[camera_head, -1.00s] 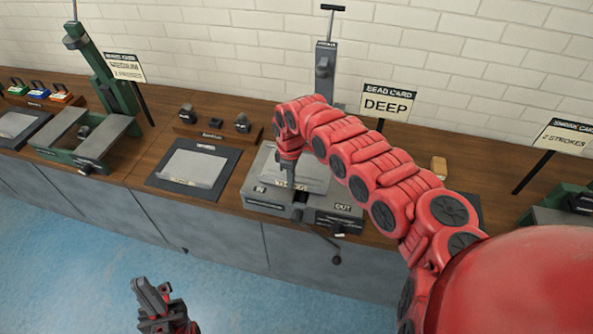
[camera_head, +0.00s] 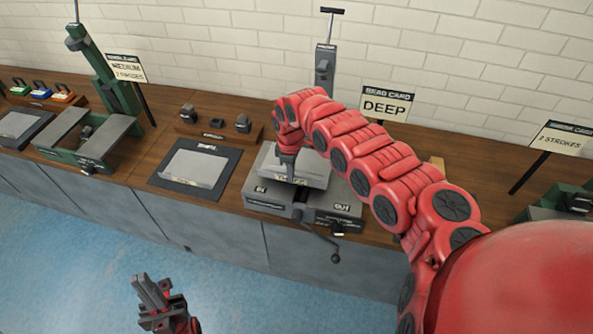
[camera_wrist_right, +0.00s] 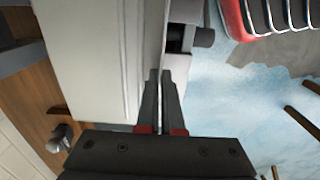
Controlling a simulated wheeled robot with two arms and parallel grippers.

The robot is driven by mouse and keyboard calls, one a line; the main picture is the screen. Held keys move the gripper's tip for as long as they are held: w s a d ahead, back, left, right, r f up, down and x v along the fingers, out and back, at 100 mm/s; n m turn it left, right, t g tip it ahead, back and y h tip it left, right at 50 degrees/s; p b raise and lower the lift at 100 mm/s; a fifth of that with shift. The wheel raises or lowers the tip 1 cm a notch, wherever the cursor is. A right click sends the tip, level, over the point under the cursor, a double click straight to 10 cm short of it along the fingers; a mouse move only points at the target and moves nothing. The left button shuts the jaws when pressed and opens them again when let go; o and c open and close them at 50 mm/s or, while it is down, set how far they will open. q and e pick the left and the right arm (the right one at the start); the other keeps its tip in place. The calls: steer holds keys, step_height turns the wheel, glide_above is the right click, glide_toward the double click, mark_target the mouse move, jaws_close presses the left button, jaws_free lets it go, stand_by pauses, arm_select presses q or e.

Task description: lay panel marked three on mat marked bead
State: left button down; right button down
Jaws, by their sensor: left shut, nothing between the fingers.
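The panel marked three (camera_head: 312,174) is a pale grey sheet with a tan label on its front edge. It is held just above the bed of the grey machine (camera_head: 262,202). My right gripper (camera_head: 289,177) is shut on its front edge; in the right wrist view the fingers (camera_wrist_right: 160,85) close at the edge of the panel (camera_wrist_right: 95,60). My arm hides part of the panel. A dark mat (camera_head: 225,166) lies left of the machine with another grey panel (camera_head: 192,168) on it; the mat's print is too small to read. My left gripper (camera_head: 152,290) is shut and empty, low over the floor.
A crank (camera_head: 335,257) hangs at the machine's front, and a "DEEP" bead card (camera_head: 386,104) stands behind it. A wooden block with dark pieces (camera_head: 215,132) sits behind the mat. A green machine (camera_head: 100,140) stands further left, and another at the right edge.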

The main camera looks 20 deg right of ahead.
steer(key=shift+r+p, duration=2.1)
steer(key=shift+r, duration=1.35)
steer(key=shift+f, duration=0.1)
